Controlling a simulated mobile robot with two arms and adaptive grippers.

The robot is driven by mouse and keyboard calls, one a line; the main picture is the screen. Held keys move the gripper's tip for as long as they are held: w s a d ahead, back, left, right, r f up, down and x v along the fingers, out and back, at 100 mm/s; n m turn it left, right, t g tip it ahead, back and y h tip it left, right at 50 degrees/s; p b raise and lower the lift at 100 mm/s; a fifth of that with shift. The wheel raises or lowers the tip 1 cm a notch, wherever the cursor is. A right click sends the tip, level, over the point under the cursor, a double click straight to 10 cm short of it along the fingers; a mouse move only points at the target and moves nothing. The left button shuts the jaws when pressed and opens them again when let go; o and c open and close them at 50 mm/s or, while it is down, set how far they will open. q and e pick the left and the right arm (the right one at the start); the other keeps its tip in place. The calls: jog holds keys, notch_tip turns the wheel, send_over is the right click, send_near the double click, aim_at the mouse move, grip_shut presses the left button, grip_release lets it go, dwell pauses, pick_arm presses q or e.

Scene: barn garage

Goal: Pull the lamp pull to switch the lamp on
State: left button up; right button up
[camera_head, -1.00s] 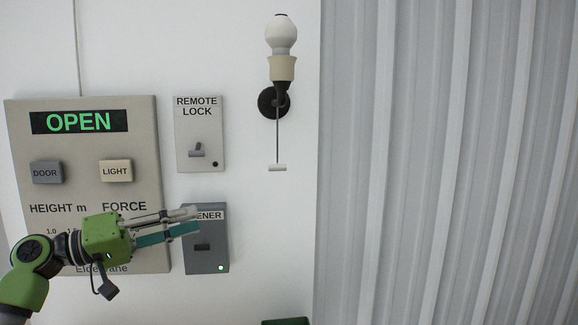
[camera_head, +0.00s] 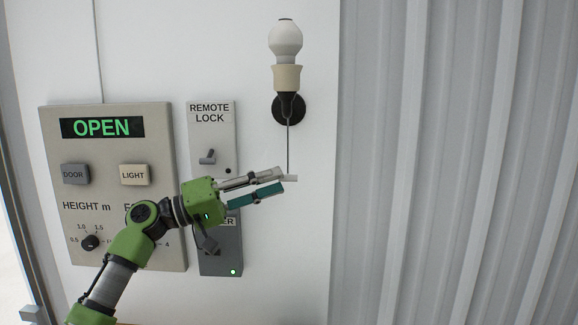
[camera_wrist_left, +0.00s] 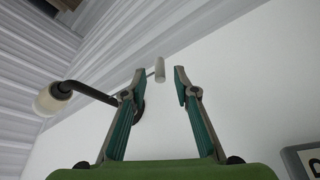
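The lamp, a white bulb (camera_head: 285,40) in a cream socket on a dark wall bracket, is at the upper middle of the head view. Its bulb also shows at the left of the left wrist view (camera_wrist_left: 52,97). My right gripper is not in view.
A grey door control panel (camera_head: 112,240) reading OPEN, a remote lock plate (camera_head: 210,135) and a dark opener box (camera_head: 220,262) are on the wall behind my left arm. A corrugated grey surface (camera_head: 460,160) fills the right. The wall below the pull looks clear.

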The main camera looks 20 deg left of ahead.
aim_at(288, 178)
pick_arm(q)
jog(key=p+x, duration=0.1)
jog(key=x, duration=0.2)
jog(key=shift+w+d+r, duration=0.15)
jog(key=shift+d+r, duration=0.05)
jog(key=shift+d, duration=0.05)
jog(key=shift+w+d, duration=0.2)
jog(key=shift+f, duration=0.1)
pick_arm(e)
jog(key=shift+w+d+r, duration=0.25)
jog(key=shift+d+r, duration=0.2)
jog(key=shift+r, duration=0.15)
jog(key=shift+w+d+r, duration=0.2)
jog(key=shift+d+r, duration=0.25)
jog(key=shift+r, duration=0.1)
pick_arm(q)
jog(key=shift+c, duration=0.3)
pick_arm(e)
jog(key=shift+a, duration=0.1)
